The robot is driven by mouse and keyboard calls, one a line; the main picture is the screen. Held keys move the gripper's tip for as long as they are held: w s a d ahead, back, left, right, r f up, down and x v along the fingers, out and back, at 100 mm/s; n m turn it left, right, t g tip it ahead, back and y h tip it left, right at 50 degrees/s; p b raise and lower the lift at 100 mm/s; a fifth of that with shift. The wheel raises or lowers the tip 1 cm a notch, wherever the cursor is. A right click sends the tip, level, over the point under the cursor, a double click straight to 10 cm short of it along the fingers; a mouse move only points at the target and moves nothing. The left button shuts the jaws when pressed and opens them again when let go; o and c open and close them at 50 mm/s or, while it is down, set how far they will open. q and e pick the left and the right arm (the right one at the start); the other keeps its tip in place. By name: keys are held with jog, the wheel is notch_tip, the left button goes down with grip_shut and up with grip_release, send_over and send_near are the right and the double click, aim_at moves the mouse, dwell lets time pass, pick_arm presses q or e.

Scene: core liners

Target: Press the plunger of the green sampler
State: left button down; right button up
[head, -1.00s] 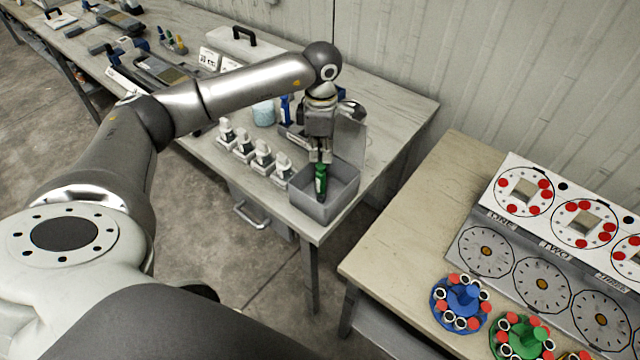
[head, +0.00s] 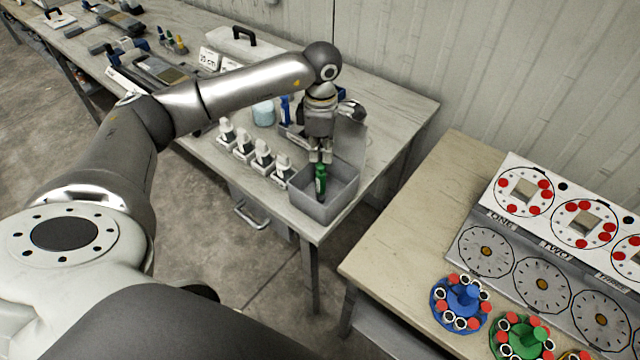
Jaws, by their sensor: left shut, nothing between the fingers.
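The green sampler (head: 320,182) stands roughly upright in a grey open bin (head: 345,208) at the front corner of the far table. My left gripper (head: 320,160) points down right above the sampler's top, with its fingers shut and nothing between them. The fingertips are at or very near the top of the sampler; whether they touch it I cannot tell. The plunger itself is too small, or hidden by the fingers, to make out. My right gripper is not in view.
Several white-capped pieces (head: 262,155) stand in a row left of the bin. A blue upright item (head: 285,108) and a bluish jar (head: 264,113) are behind them. On the near table are a dial board (head: 545,275), a blue carousel (head: 461,303) and a green one (head: 521,338).

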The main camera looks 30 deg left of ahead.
aim_at(321, 165)
pick_arm(q)
jog(key=shift+f, duration=0.2)
jog(key=shift+f+b, duration=0.65)
jog(key=shift+b, duration=0.05)
jog(key=shift+s+f+b, duration=0.15)
jog(key=shift+f+b, duration=0.55)
jog(key=shift+f, duration=0.15)
dwell(0.4)
jog(key=shift+r, duration=0.1)
jog(key=shift+r+p, duration=1.15)
jog(key=shift+r, duration=0.75)
jog(key=shift+r+p, duration=0.8)
jog(key=shift+r, duration=0.85)
